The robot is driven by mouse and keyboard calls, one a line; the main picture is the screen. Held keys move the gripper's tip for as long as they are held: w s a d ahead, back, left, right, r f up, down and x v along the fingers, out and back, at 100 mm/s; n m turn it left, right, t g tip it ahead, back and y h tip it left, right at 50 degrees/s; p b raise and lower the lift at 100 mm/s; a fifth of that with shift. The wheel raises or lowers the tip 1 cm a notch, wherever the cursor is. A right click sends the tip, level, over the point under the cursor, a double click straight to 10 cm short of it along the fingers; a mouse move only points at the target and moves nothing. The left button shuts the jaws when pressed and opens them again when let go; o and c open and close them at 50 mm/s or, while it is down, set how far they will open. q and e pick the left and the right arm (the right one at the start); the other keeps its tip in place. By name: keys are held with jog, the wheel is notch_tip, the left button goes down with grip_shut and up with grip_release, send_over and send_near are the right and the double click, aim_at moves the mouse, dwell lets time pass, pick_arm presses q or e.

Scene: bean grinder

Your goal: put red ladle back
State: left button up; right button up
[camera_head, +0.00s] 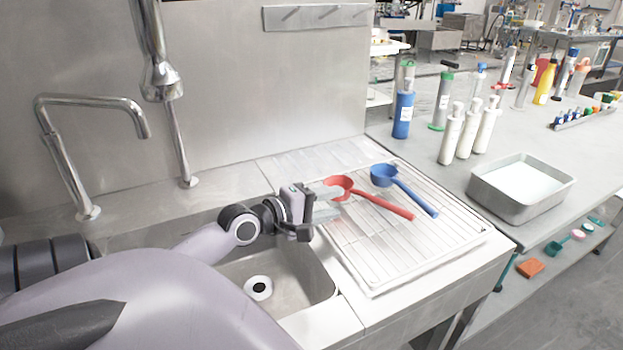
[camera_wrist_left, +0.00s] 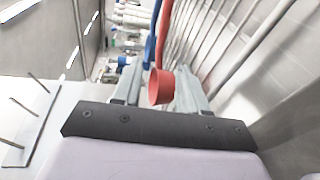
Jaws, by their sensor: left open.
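The red ladle (camera_head: 385,205) lies on the wire drying rack, its bowl toward the sink and its handle pointing right and toward the front. My left gripper (camera_head: 334,202) is open beside the bowl end of the red ladle, over the rack's left edge. In the left wrist view the red bowl (camera_wrist_left: 161,88) appears between the two open fingers (camera_wrist_left: 158,90), with its handle running away. Contact cannot be told. The blue ladle (camera_head: 412,193) lies beside the red one, farther back. My right gripper is not in view.
The drying rack (camera_head: 400,272) stands right of the steel sink (camera_head: 305,262), with taps behind. A wall rail with hooks (camera_head: 318,17) hangs empty above. Bottles (camera_head: 452,135) and a metal tray (camera_head: 521,188) stand on the right-hand table. The rack's front part is clear.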

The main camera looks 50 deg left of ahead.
pick_arm(q)
jog(key=shift+v, duration=2.2)
